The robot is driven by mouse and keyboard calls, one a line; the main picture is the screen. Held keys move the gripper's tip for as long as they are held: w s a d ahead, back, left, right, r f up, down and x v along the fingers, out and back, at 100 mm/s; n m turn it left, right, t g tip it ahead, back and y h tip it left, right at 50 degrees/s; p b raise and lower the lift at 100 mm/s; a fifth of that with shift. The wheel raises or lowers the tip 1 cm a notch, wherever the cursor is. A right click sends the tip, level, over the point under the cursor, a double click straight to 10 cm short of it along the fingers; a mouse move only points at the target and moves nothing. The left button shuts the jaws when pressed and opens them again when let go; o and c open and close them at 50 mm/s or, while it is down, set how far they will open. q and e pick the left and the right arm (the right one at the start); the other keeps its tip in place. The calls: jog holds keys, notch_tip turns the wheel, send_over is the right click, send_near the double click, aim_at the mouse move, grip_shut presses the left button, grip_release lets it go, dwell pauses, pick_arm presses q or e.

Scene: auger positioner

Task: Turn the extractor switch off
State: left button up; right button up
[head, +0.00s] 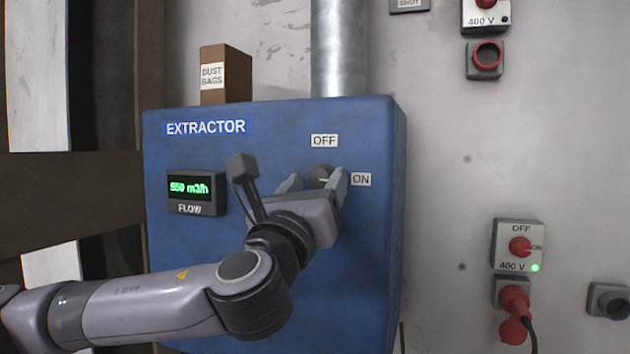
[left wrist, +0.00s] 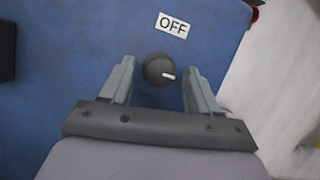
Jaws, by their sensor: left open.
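The extractor (head: 270,290) is a blue box with an EXTRACTOR label and a green display (head: 190,188) reading 550 m3/h. Its dark round switch knob (head: 320,176) sits between an OFF label (head: 324,141) above and an ON label (head: 361,179) to the right. The knob's white pointer aims right, toward ON. In the left wrist view the knob (left wrist: 158,70) lies between my fingertips, with gaps on both sides. My left gripper (head: 314,183) is open around the knob; it also shows in the wrist view (left wrist: 158,80). My right gripper is not in view.
A DUST BAGS box (head: 226,74) stands on the extractor beside a metal duct (head: 340,50). On the right wall are a red 400 V switch (head: 520,247) with a lit green lamp, a plugged red connector (head: 514,302) and a grey socket (head: 608,300).

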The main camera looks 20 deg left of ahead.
pick_arm(q)
jog(key=shift+w, duration=0.1)
jog(key=c, duration=1)
jog(key=shift+c, duration=0.2)
